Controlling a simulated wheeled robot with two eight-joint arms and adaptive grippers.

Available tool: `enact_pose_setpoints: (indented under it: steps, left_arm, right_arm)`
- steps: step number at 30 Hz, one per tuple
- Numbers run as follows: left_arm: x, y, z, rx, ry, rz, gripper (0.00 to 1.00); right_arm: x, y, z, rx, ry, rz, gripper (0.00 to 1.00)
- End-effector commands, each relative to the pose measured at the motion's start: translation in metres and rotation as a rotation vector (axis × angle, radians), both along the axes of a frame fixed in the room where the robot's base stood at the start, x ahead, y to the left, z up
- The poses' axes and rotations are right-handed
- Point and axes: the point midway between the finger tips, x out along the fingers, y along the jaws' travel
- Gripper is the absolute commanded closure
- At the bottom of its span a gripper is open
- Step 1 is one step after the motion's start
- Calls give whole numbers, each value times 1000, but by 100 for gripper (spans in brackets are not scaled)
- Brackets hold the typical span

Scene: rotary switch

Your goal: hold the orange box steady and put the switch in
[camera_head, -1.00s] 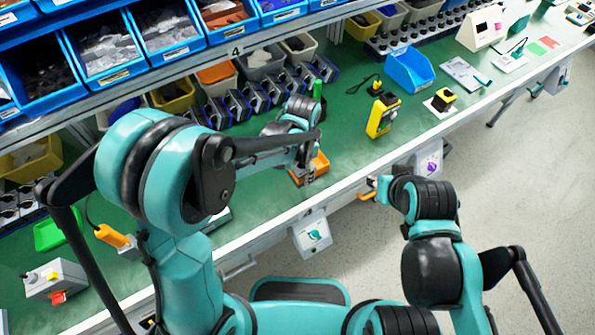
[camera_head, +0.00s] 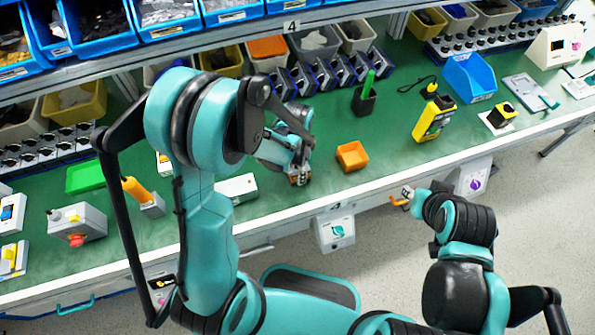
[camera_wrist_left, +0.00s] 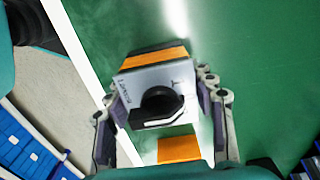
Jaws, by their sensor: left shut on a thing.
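My left gripper (camera_head: 298,178) is shut on the switch. In the left wrist view the switch (camera_wrist_left: 155,84) has a grey face, a black knob and an orange band, and sits between the two fingers. In the head view the gripper mostly hides it. The orange box (camera_head: 351,156) stands on the green bench, to the right of my left gripper and apart from it. An orange piece, apparently the box (camera_wrist_left: 180,149), shows below the switch in the wrist view.
A black holder with a green pen (camera_head: 365,97) stands behind the box. A yellow device (camera_head: 433,120) stands to the right. A white block (camera_head: 237,187) lies left of my left gripper. A row of dark holders (camera_head: 320,75) lines the back. Bench around the box is clear.

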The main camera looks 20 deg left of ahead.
Motion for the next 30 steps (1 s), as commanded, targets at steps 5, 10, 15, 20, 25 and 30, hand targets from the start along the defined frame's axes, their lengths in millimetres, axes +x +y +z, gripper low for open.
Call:
enact_pose_setpoints:
  steps: [5,10,15,20,25,30]
  left_arm:
    - [0,0,-5,0,0,0,82]
    - [0,0,-7,0,0,0,82]
    - [0,0,-9,0,0,0,27]
    - [0,0,-9,0,0,0,25]
    - [0,0,-9,0,0,0,25]
    - [0,0,7,1,-1,0,25]
  right_arm:
    - [0,0,-3,0,0,0,69]
    - [0,0,-5,0,0,0,69]
    - [0,0,-7,0,0,0,69]
    - [0,0,-7,0,0,0,69]
    - [0,0,-6,0,0,0,69]
    - [0,0,5,0,0,0,69]
